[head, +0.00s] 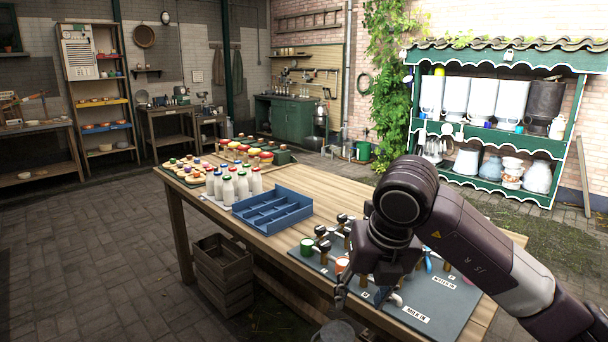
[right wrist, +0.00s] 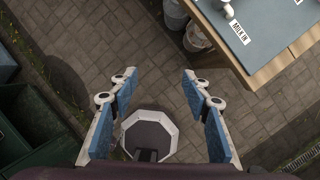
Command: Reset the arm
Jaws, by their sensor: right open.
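My right arm comes in from the right in the head view and bends down over the near end of the wooden table. Its gripper (head: 368,297) hangs near the table's front edge, partly hidden by the wrist. In the right wrist view the right gripper (right wrist: 157,82) has its two blue-padded fingers wide apart, with nothing between them. It points down at grey paving beside the table corner. My left arm and gripper are not in view.
The wooden table (head: 343,216) bears a grey board (head: 455,305) with labels and knobbed fittings, a blue divided tray (head: 272,222) and white bottles (head: 243,187). A wooden crate (head: 222,278) stands below. A green shelf (head: 488,140) with churns stands behind. Paving at left is clear.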

